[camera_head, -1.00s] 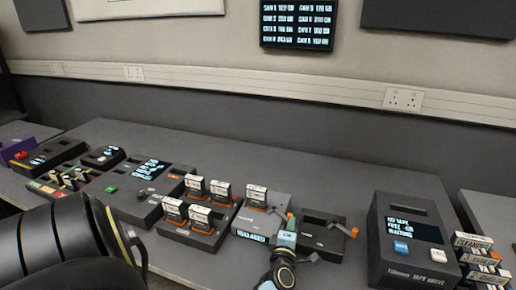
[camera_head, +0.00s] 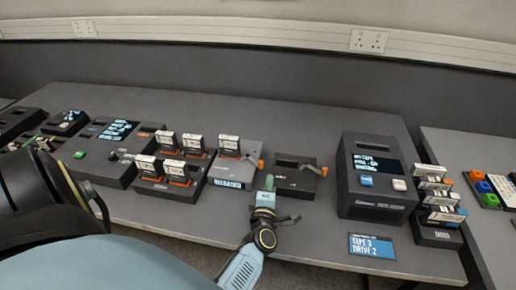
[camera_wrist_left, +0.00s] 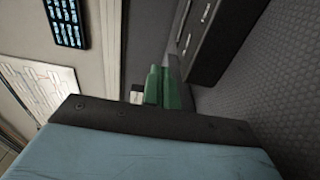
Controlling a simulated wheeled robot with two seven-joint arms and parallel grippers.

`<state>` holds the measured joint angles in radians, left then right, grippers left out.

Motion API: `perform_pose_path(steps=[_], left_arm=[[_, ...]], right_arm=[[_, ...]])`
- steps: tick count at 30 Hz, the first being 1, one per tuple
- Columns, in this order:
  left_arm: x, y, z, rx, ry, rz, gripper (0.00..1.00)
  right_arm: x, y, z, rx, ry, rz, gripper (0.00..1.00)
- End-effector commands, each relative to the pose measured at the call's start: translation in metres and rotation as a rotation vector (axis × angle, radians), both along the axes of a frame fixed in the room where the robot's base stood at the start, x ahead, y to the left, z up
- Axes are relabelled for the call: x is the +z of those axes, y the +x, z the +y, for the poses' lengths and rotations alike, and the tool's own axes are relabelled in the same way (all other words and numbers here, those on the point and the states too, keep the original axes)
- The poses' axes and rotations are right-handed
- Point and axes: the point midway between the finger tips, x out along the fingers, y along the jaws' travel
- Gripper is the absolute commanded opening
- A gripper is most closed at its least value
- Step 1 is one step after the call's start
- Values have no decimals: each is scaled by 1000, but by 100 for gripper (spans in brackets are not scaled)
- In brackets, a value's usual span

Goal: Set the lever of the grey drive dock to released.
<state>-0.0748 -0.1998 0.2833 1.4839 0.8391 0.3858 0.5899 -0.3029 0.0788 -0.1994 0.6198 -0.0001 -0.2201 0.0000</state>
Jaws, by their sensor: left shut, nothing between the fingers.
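The grey drive dock (camera_head: 224,170) stands mid-table in the head view with one white-labelled cartridge (camera_head: 229,146) upright in it. Its lever with an orange tip (camera_head: 261,164) sticks out to the right. The lit strip on its front (camera_head: 228,184) appears to read RELEASED. My left gripper (camera_head: 269,184) is shut and empty, just right of the grey dock's front and at the near left of a darker dock. Its green fingers (camera_wrist_left: 165,88) show together in the left wrist view. I cannot tell whether they touch anything. My right gripper is not in view.
The dark dock (camera_head: 291,183) with its own orange-tipped lever (camera_head: 325,171) stands right of my gripper. A rack of cartridges (camera_head: 165,190) is left. A tape drive box (camera_head: 378,205) and a sign (camera_head: 371,246) are right. Bare table (camera_head: 305,230) lies in front.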

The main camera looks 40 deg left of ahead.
Motion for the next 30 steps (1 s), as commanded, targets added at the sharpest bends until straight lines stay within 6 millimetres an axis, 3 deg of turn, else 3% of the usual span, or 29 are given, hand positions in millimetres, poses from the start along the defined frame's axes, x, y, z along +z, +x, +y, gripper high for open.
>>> perform_pose_path(steps=[3, 10, 30], left_arm=[[-1, -2, -26, -1, -3, -1, 0], [0, -4, -55, 1, 0, 0, 0], [0, -4, -60, -2, 3, 1, 0]], right_arm=[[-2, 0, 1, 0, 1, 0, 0], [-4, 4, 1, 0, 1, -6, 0], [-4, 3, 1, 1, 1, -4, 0]])
